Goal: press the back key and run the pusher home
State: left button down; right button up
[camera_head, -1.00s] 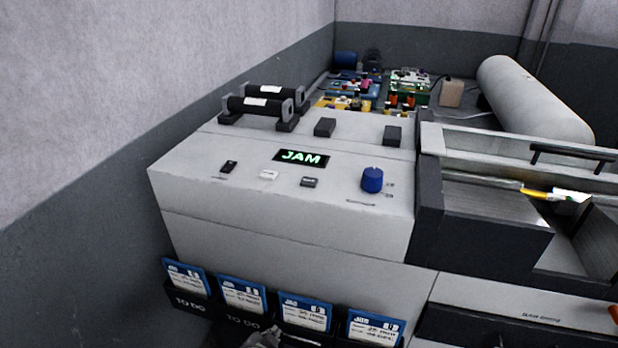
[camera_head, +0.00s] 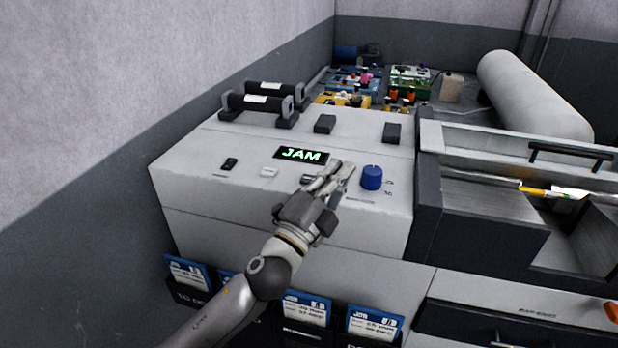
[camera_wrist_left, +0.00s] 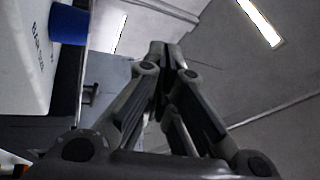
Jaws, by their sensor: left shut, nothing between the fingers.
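The white machine's sloped panel (camera_head: 200,190) carries a lit display (camera_head: 301,155) reading JAM in green, a black switch (camera_head: 229,164), a white key (camera_head: 268,172) and a blue knob (camera_head: 371,178). In the left wrist view the shut fingertips (camera_wrist_left: 172,52) show, with the blue knob (camera_wrist_left: 68,24) at left. I cannot make out which part is the pusher. My right gripper is not in view.
A channel at right holds a yellow and white piece (camera_head: 552,192), below a rail with a black handle (camera_head: 570,155). Blue job cards (camera_head: 374,326) stand in holders along the front. Black rollers (camera_head: 262,103) and a grey cylinder (camera_head: 530,95) are behind. A wall bounds the left.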

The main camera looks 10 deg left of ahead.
pick_arm(q)
jog(key=s+d+r+m+g+h, duration=0.1)
jog(key=d+r+m+g+h, duration=0.4)
jog(key=m, duration=0.8)
jog(key=s+d+m+g+h, duration=0.1)
jog(key=d+m+g+h, duration=0.3)
jog(key=d+m+g, duration=0.6)
jog(key=w+a+m+t+y, duration=0.1)
jog(key=w+a+m+y, duration=0.2)
jog(key=a, duration=0.8)
jog(key=w+a+m+t+y, duration=0.1)
jog(key=w+a+m+y, duration=0.3)
jog(key=w+a+y, duration=0.4)
jog(key=a+y, duration=0.2)
jog(key=shift+a+f+t, duration=0.2)
jog(key=shift+a+t, duration=0.15)
jog(key=shift+t, duration=0.05)
jog(key=shift+f, duration=0.2)
